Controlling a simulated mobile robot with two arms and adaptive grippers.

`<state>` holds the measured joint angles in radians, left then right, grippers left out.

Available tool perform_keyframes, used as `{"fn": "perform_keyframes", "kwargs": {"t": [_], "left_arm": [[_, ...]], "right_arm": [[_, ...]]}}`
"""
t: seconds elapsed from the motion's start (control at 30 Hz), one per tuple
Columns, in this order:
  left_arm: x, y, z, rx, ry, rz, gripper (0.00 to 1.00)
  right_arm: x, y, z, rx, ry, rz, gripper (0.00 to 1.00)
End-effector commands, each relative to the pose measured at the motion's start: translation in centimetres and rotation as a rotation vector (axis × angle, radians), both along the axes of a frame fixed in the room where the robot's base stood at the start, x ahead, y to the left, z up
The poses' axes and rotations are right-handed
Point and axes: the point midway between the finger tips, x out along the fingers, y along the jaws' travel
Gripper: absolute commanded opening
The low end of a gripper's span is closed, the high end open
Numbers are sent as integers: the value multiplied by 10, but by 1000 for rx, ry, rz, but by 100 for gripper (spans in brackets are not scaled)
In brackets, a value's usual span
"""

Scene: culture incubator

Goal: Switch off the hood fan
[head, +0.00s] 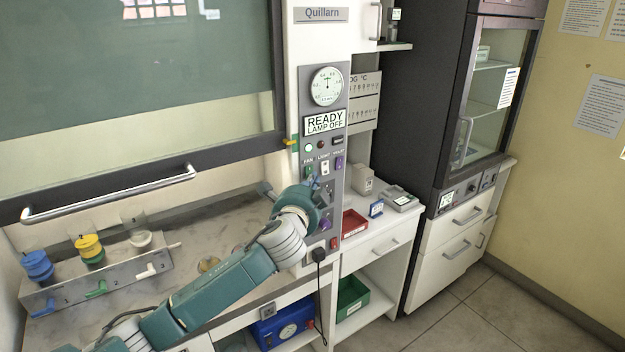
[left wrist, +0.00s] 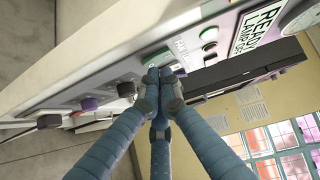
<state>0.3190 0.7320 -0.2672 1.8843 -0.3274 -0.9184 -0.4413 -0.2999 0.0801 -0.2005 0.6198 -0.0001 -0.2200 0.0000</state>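The hood's control panel (head: 306,104) is an upright grey strip beside the sash. It has a row of switches labelled FAN, LIGHT and a third label I cannot read well. The green fan switch (head: 309,171) is at the left of the row. In the left wrist view a green switch (left wrist: 155,57) shows just behind my fingertips. My left gripper (head: 313,184) is just below the fan switch, with its blue fingers together and nothing visible between them (left wrist: 164,76). I cannot tell whether the tips touch the switch. The display (head: 324,123) reads READY, LAMP OFF. My right gripper is out of view.
Dark knobs and a purple knob (head: 326,223) sit lower on the panel, close to my left wrist. The sash handle (head: 110,194) juts out at left. A valve rack (head: 96,281) stands on the hood worktop. A red tray (head: 354,223) sits on the counter at right.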

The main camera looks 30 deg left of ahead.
Motion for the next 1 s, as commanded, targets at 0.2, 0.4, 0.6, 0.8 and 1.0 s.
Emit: {"fn": "perform_keyframes", "kwargs": {"t": [0.2,0.4,0.6,0.8,1.0], "left_arm": [[0,0,-2,7,-3,0,0],[2,5,-13,106,-46,0,0],[3,7,-3,154,-65,0,0],[-3,5,-4,153,-64,0,0],[-34,-9,-7,152,-62,-3,0]], "right_arm": [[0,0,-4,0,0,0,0],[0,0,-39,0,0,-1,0],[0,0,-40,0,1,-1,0],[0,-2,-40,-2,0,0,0],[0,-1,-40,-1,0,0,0]]}}
